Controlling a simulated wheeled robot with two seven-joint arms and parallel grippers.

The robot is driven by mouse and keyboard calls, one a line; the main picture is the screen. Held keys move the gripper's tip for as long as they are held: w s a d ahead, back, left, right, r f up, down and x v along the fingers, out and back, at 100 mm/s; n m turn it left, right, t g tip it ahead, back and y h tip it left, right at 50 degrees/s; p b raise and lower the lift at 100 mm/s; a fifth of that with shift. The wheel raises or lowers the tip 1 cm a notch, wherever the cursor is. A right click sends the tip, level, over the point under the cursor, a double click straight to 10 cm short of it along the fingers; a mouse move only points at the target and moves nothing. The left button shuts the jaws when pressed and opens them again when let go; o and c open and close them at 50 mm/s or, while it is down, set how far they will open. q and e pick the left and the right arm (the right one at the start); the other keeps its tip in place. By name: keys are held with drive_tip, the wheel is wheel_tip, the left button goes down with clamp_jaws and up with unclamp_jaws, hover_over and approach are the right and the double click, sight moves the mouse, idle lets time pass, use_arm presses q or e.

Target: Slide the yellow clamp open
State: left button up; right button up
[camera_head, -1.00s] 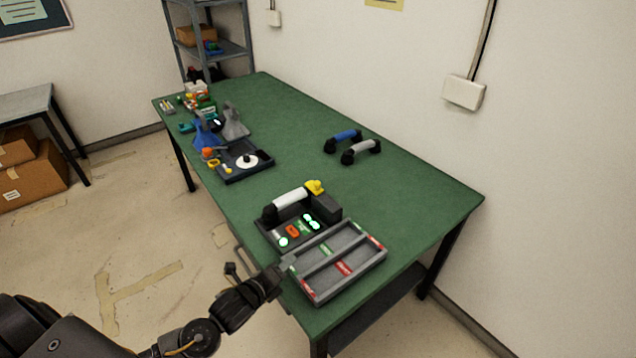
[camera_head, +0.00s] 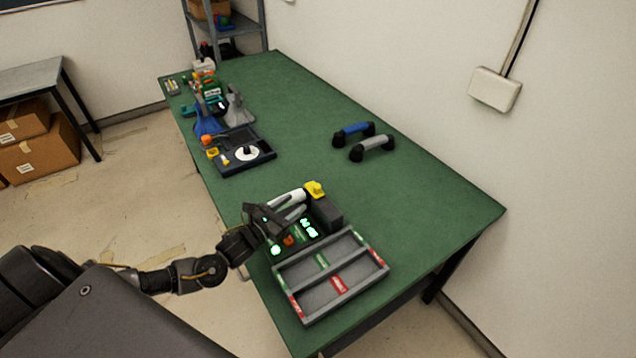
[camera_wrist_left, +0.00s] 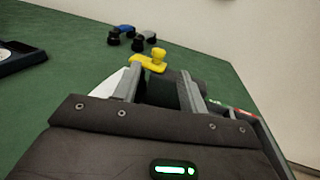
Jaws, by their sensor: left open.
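The yellow clamp (camera_head: 314,188) sits at the far end of a dark device (camera_head: 326,214) on the green table. It also shows in the left wrist view (camera_wrist_left: 149,61), just beyond the fingertips. My left gripper (camera_head: 299,205) is open, over the device and beside its white cylinder (camera_head: 287,196), which it partly hides. In the left wrist view my two fingers (camera_wrist_left: 160,84) stand apart, with the dark block between and beyond them. I see nothing held, and cannot tell whether a finger touches the device. My right gripper is not in view.
A grey divided tray (camera_head: 309,288) with red and green labels lies right in front of the device. A blue handle (camera_head: 353,133) and a grey handle (camera_head: 373,144) lie farther back. A dark tray (camera_head: 262,160) is at the left edge. The table's middle is clear.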

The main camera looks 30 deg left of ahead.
sight(317, 186)
use_arm(q)
drive_tip(key=x, duration=0.2)
drive_tip(key=shift+w+r+p, duration=0.1)
drive_tip(key=shift+w+p, duration=0.2)
drive_tip(key=shift+p, duration=0.1)
drive_tip(key=p+x, duration=0.1)
drive_tip(key=x, duration=0.6)
drive_tip(key=shift+p, duration=0.3)
drive_tip(key=shift+w+d, duration=0.15)
drive_tip(key=shift+w, duration=0.45)
drive_tip(key=shift+f, duration=0.25)
clamp_jaws()
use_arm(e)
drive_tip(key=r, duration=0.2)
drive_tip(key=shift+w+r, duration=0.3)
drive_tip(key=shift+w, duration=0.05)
